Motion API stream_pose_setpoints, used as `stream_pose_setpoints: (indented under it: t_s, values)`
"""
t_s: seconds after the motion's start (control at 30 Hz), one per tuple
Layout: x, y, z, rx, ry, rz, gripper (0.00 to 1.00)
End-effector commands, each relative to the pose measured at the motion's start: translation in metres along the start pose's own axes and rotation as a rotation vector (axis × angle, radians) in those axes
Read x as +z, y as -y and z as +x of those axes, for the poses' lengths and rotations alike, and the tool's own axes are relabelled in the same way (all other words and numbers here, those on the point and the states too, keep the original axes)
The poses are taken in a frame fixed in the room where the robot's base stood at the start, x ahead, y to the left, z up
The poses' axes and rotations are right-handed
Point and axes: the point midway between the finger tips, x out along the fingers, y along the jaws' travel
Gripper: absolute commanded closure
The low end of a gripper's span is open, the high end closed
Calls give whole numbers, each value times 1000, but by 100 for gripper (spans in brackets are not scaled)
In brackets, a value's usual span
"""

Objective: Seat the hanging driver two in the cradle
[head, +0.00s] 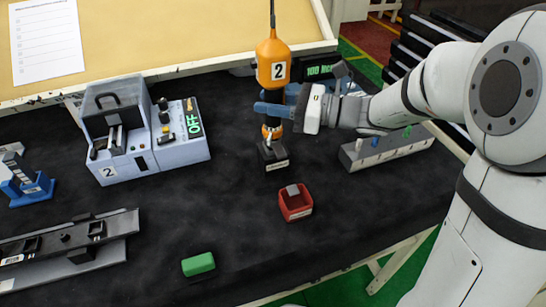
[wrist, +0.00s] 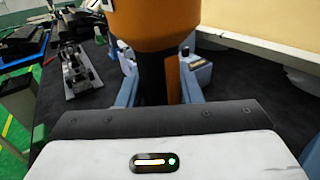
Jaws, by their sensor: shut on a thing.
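Driver two (head: 273,62) is orange with a white "2" label and hangs upright from a cable. My gripper (head: 272,109) has its blue fingers around the dark part below the orange body, shut on it. In the wrist view, the driver's orange body (wrist: 155,22) fills the top, and its dark shaft (wrist: 158,85) stands between the fingers. A small black stand with a label, apparently the cradle (head: 273,160), is directly below the driver. An orange band shows between the fingers and the stand. I cannot tell whether the driver touches the stand.
A red bin (head: 295,204) sits in front of the stand, and a green block (head: 198,264) lies near the front edge. A grey machine (head: 145,140) showing "OFF" is at left. A grey rack (head: 385,148) with colored pegs is at right. The dark mat between is clear.

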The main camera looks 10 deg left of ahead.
Motion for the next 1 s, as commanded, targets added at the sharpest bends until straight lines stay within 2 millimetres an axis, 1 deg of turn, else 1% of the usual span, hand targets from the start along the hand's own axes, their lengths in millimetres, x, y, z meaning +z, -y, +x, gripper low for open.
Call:
stream_pose_setpoints:
  t_s: [0.5, 0.53, 0.8, 0.97, 1.0]
  values:
    - [-8, 0, 0, 0, 0, 0, 100]
    - [-8, 0, 0, 0, 0, 0, 66]
    - [-7, 0, 0, 0, 0, 0, 43]
    - [-7, 0, 0, 0, 0, 0, 43]
    - [-8, 0, 0, 0, -2, 1, 40]
